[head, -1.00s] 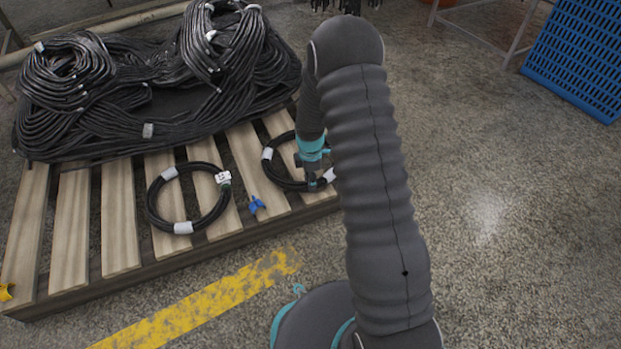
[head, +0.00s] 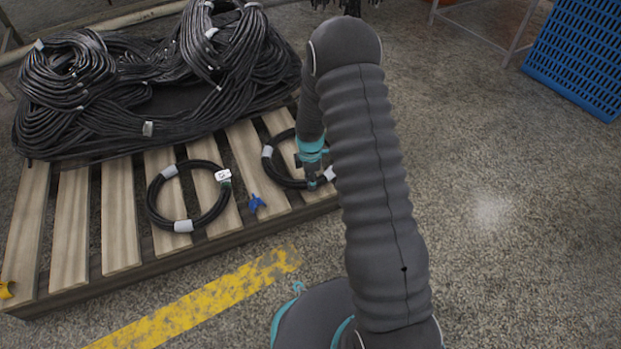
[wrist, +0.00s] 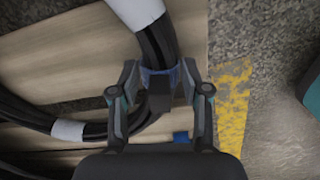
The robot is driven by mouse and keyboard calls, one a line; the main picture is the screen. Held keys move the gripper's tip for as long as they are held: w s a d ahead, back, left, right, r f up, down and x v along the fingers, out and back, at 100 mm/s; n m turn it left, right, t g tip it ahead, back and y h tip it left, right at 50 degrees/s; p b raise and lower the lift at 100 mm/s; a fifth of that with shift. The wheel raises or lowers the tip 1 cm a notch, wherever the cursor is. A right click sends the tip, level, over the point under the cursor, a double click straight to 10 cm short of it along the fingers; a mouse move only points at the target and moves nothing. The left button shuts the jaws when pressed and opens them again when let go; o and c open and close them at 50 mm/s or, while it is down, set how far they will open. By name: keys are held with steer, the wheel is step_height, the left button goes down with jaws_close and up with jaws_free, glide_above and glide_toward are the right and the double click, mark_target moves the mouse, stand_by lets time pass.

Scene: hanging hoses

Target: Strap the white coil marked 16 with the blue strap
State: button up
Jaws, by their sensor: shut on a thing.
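A black hose coil with white bands (head: 268,163) lies on the right end of the pallet; its number is not visible. My gripper (head: 313,184) is down at this coil's near right side. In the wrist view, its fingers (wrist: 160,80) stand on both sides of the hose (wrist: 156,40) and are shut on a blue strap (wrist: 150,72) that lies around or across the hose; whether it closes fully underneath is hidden. A loose blue strap (head: 256,203) lies on the slats left of this coil; it also shows in the wrist view (wrist: 181,136).
A second black coil (head: 153,205) with white bands and a white tag (head: 223,175) lies to the left; its number is unclear. A heap of black hoses (head: 150,90) covers the pallet's (head: 120,225) back. A blue grate (head: 580,60) leans far right. The floor at right is clear.

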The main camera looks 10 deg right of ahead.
steer(key=o, duration=1.2)
step_height(320, 180, up, 12)
